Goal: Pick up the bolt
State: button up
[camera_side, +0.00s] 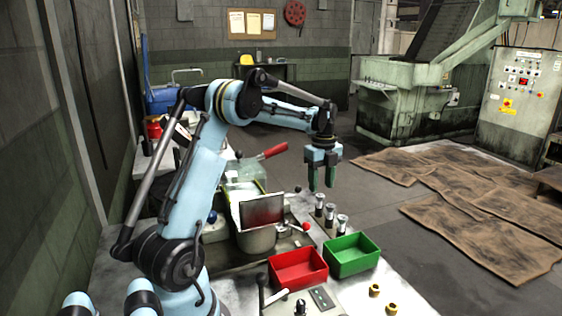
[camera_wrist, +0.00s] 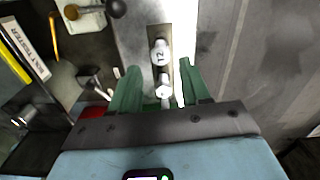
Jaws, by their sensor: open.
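Several silver-topped bolts stand upright in a row on the bench in the side view, at the far end (camera_side: 319,203), in the middle (camera_side: 329,214) and at the near end (camera_side: 342,225). My gripper (camera_side: 321,187) is open and empty, pointing down above the row. In the wrist view its green fingers (camera_wrist: 158,68) are spread either side of the row. A bolt head marked 12 (camera_wrist: 160,50) lies just beyond the fingertips, and another bolt (camera_wrist: 163,86) shows between the fingers. I cannot tell which bolt the task means.
A red bin (camera_side: 298,268) and a green bin (camera_side: 351,255) stand in front of the bolts. A grey pot-like machine (camera_side: 256,238) with a red-knobbed lever is left of them. Small yellow parts (camera_side: 375,290) lie on the near bench.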

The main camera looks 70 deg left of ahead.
aim_at(320, 195)
jog(key=shift+a+f, duration=0.2)
jog(key=shift+f, duration=2.6)
grip_shut()
